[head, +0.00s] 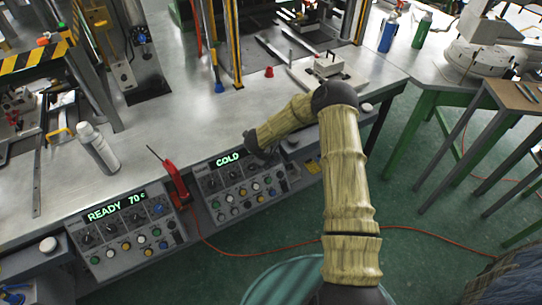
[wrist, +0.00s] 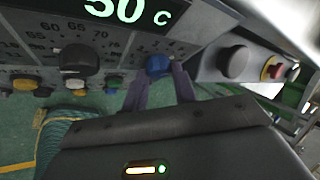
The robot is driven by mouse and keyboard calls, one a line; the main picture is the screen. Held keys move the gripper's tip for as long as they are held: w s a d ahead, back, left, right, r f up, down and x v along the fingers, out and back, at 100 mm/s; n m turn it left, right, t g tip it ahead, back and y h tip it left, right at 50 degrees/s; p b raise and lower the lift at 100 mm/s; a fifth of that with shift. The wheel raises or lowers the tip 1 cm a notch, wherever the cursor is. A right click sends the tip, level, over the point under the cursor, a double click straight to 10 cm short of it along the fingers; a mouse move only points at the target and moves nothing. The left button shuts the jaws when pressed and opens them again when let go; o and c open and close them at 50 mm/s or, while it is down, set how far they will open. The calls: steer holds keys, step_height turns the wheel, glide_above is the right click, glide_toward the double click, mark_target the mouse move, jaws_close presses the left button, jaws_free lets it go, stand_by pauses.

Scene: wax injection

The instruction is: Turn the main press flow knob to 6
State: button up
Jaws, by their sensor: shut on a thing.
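In the wrist view, my gripper (wrist: 159,76) has its two dark fingers on either side of a blue knob (wrist: 157,63) and is shut on it. The knob sits on the front of a control panel, near the panel's right end. Its pointer and scale marks are too small or hidden to read. In the head view, my gripper (head: 265,157) reaches the upper right part of the right control panel (head: 210,202) and hides the knob there.
In the head view, a red tool (head: 177,181) stands between two panels, and a spray can (head: 97,147) is on the bench.

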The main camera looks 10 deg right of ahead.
steer(key=o, duration=1)
steer(key=shift+c, duration=0.2)
steer(key=v, duration=1.7)
steer(key=shift+r+b, duration=0.15)
steer(key=shift+b, duration=0.25)
steer(key=shift+d, duration=0.1)
